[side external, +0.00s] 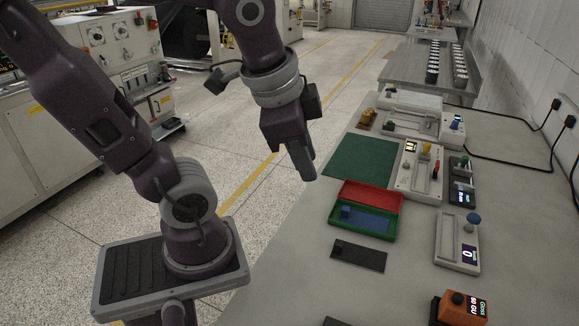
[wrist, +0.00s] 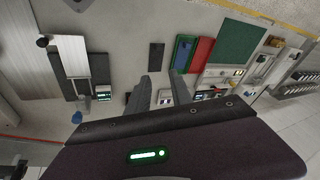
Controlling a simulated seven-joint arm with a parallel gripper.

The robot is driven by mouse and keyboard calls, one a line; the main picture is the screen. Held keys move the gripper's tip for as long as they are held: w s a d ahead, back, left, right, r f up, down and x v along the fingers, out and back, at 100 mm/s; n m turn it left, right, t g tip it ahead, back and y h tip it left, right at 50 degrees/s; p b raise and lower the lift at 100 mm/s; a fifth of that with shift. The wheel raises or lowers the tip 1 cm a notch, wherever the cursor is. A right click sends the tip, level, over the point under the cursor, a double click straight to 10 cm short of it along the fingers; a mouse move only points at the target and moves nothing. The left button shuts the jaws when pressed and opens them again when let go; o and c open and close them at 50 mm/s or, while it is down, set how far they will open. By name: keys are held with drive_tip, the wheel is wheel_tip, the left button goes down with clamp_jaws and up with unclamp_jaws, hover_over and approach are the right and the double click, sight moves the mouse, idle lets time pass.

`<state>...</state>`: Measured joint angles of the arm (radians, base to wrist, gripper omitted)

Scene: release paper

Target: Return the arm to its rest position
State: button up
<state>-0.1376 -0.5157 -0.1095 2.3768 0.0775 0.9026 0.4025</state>
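My gripper (side external: 301,162) hangs in the air at the left edge of the grey table (side external: 290,250), left of the green mat, with its fingers pointing down. In the wrist view my gripper (wrist: 161,92) shows two fingers apart with nothing between them, so it is open and empty. My arm is bent, rising from its base at the left. No object is held.
A green mat (side external: 360,160) and a red and green open box (side external: 376,196) with a blue inside lie on the table. A dark pad (side external: 357,255) lies in front. Several devices with knobs (side external: 458,240) stand along the right. An orange device (side external: 462,308) is nearest.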

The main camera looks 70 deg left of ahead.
drive_tip(key=s+n, duration=0.1)
drive_tip(key=s+d+n+h, duration=0.1)
drive_tip(key=n, duration=0.1)
drive_tip(key=s+d+n+t, duration=0.1)
drive_tip(key=s, duration=0.1)
drive_tip(key=shift+n, duration=0.3)
idle(0.8)
